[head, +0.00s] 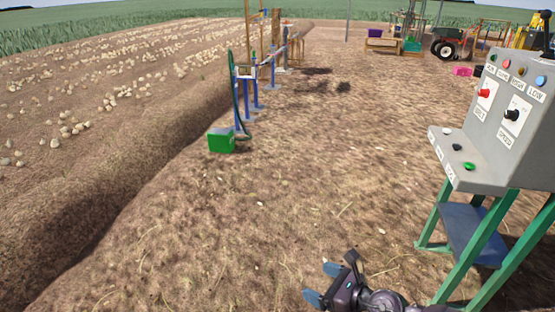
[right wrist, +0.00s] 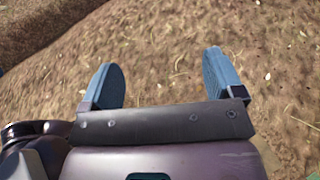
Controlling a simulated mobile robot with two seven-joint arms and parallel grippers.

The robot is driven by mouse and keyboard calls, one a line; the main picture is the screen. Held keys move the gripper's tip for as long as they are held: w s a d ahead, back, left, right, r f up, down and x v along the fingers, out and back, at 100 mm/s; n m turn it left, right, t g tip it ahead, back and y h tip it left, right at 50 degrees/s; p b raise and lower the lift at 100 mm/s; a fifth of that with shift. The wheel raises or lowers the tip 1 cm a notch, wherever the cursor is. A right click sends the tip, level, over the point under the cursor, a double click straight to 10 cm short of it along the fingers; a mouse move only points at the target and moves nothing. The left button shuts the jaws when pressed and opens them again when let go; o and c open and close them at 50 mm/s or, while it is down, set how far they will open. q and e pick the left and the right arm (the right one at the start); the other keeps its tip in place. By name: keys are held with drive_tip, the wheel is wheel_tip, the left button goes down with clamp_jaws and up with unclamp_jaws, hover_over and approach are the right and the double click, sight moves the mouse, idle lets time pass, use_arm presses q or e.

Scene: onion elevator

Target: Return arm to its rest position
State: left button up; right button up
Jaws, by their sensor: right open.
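My right gripper (head: 322,283) is at the bottom of the head view, over bare soil and to the left of the control panel's green legs. Its two blue fingers are spread apart with nothing between them. In the right wrist view the open fingers (right wrist: 164,82) point toward the ground, and only soil with bits of straw shows beyond them. Part of my right arm shows at the bottom edge of the head view. My left gripper is not in the head view.
A grey control panel (head: 480,160) with buttons and knobs stands on green legs at the right. A green box (head: 221,140) sits beside the blue-legged elevator frame (head: 258,85). A trench runs along the left, with onions beyond. A red tractor (head: 465,42) is far back. The middle ground is clear.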

drive_tip(key=s+d+r+m+t+h+p, duration=0.1)
drive_tip(key=s+d+r+m+t+h, duration=0.15)
drive_tip(key=m, duration=1.25)
drive_tip(key=s+d+r+m+t+h+p, duration=0.1)
drive_tip(key=s+d+r+m+t+h, duration=0.2)
drive_tip(key=m, duration=1.2)
use_arm(q)
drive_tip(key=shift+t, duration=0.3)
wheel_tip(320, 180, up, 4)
drive_tip(key=p, duration=0.2)
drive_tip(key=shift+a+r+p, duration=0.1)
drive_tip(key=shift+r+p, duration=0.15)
drive_tip(key=shift+p, duration=0.1)
use_arm(e)
drive_tip(key=s+d+f+m+g+h, duration=0.1)
drive_tip(key=s+d+f+m+h, duration=0.1)
drive_tip(key=s+m, duration=0.3)
drive_tip(key=s+d+f+m+g+h, duration=0.1)
drive_tip(key=s+d+f+m, duration=0.1)
drive_tip(key=s+d+m, duration=0.3)
drive_tip(key=s+d+f+m+g+h, duration=0.1)
drive_tip(key=s+d+m, duration=0.3)
drive_tip(key=s, duration=0.7)
drive_tip(key=shift+f+m+h, duration=0.4)
drive_tip(key=shift+f+h, duration=0.05)
drive_tip(key=shift+h, duration=0.4)
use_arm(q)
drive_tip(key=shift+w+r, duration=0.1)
